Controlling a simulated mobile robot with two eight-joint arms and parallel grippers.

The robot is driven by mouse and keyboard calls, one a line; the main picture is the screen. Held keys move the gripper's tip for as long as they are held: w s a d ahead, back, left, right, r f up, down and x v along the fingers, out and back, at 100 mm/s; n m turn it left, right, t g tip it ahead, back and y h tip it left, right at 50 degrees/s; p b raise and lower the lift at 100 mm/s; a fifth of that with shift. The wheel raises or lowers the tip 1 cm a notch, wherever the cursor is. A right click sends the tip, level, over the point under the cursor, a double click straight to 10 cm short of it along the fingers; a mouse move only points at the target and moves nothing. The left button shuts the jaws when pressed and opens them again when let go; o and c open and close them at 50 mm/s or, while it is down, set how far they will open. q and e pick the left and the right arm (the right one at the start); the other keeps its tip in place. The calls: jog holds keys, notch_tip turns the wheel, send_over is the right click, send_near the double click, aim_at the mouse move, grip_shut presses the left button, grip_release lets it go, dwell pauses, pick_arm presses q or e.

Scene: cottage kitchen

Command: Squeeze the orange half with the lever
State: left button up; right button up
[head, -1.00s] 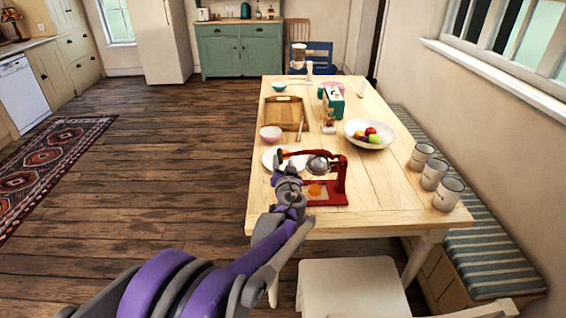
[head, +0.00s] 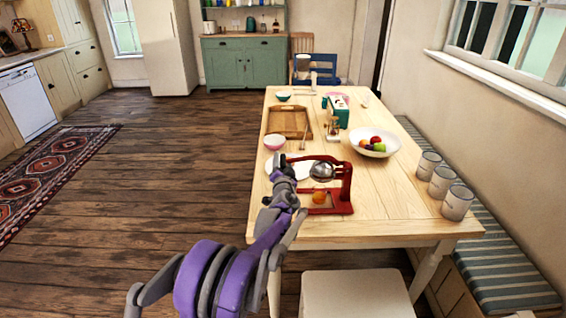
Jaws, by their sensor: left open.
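A red lever juicer (head: 346,185) with a silver press cup (head: 322,171) stands near the front left of the wooden table. The cup is raised above the base. An orange piece (head: 319,197) sits low in the juicer, under the cup, with a gap between them. My left gripper (head: 278,161) is open at the left of the juicer, over the white plate's (head: 307,170) left side, close to the lever's left end. I cannot tell whether it touches the lever; the lever's end is small and partly hidden. My right gripper is not in view.
A white chair (head: 355,293) stands in front.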

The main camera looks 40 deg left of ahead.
pick_arm(q)
jog(key=shift+w+a, duration=0.2)
jog(key=shift+w, duration=0.05)
grip_shut()
dwell(1.4)
